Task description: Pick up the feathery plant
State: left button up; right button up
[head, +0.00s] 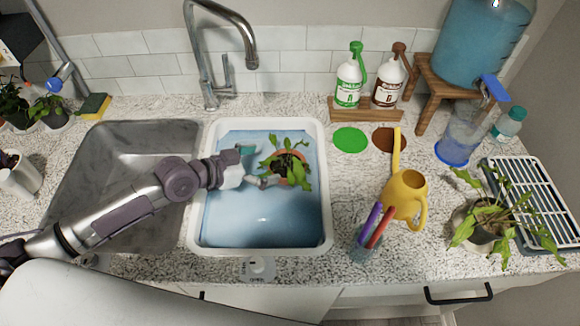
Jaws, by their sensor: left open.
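A leafy green plant in a terracotta pot (290,167) stands in the white tub, in its upper right part. It is the plant by my gripper; I cannot tell for sure from its leaves that it is the feathery one. My left gripper (257,167) reaches in from the left, over the tub, with its fingers spread on the pot's left side. The fingers are close to the pot, but I cannot tell whether they touch it. Leaves hide part of the rim. Another plant (489,222) in a grey pot stands on the right counter. My right gripper is out of view.
The white tub (324,215) holds bluish water beside a grey sink (85,190). A tall faucet (222,50) rises behind. A yellow watering can (405,192), a cup of markers (366,243) and a white rack (535,195) stand to the right. Small plants (50,110) are at far left.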

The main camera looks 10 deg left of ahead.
aim_at(287, 174)
pick_arm(q)
notch_tip(287, 174, down, 5)
jog(key=b, duration=0.4)
jog(key=shift+s+f+b, duration=0.1)
jog(key=shift+f+b, duration=0.1)
jog(key=shift+b, duration=0.15)
jog(key=shift+f, duration=0.15)
jog(key=shift+w+d+f, duration=0.15)
jog(key=shift+w+d, duration=0.3)
jog(key=p+x, duration=0.1)
jog(key=x, duration=0.4)
jog(key=shift+d+f, duration=0.2)
jog(key=shift+f, duration=0.05)
jog(key=shift+w+d+f, duration=0.15)
jog(key=shift+d+f, duration=0.1)
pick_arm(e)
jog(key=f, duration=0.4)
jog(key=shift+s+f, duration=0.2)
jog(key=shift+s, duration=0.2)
pick_arm(q)
jog(key=c, duration=1.3)
jog(key=shift+r, duration=0.1)
jog(key=shift+c, duration=0.9)
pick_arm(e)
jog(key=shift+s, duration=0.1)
